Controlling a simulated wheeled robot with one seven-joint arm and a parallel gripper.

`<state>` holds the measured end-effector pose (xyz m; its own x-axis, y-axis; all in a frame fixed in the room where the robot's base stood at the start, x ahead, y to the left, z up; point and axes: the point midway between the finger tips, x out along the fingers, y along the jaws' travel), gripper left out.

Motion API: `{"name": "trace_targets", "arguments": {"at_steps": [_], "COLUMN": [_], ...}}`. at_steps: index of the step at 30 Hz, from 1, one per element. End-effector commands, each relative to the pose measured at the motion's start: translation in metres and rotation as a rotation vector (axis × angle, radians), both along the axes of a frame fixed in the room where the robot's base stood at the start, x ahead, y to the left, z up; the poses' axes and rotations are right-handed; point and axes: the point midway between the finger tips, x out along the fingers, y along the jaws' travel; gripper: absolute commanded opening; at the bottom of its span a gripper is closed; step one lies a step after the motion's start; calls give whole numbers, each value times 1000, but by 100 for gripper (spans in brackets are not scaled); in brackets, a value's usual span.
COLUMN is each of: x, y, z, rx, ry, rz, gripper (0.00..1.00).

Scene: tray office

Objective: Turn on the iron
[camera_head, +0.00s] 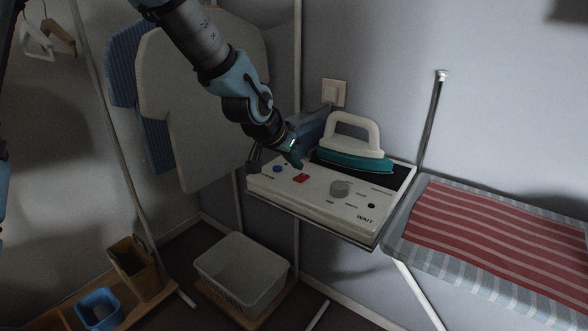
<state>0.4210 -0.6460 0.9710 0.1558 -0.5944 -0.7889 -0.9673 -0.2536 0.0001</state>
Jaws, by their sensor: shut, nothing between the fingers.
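The iron (352,158) has a white handle and a teal body, and rests on a dark pad at the back right of a white control panel (275,196). The panel bears a red switch (300,179), a blue button (277,169), a grey knob (340,188) and a small dark button (371,206). The word "WAIT" is printed near its front right corner. My gripper (297,164) is shut and empty, pointing down just above the red switch, left of the iron. I cannot tell whether it touches the panel. My arm reaches in from the top.
An ironing board (408,228) with a red striped cloth (480,225) adjoins the panel on the right. Hanging shirts (190,120) are behind my arm at left. A white basket (240,270) is below. A wall socket (334,92) is behind the panel.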

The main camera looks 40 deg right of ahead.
Motion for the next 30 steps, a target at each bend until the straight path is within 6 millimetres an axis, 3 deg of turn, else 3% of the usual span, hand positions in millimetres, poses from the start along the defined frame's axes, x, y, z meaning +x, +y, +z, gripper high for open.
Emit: {"name": "trace_targets", "arguments": {"at_steps": [6, 18, 23, 30], "x": [-1, 0, -1, -1], "y": [2, 3, 6, 5], "z": [-18, -23, -36, -29], "rx": [-1, -1, -4, -4], "ry": [0, -1, -2, -1], "rz": [0, 1, 1, 0], "gripper": [0, 0, 0, 0]}}
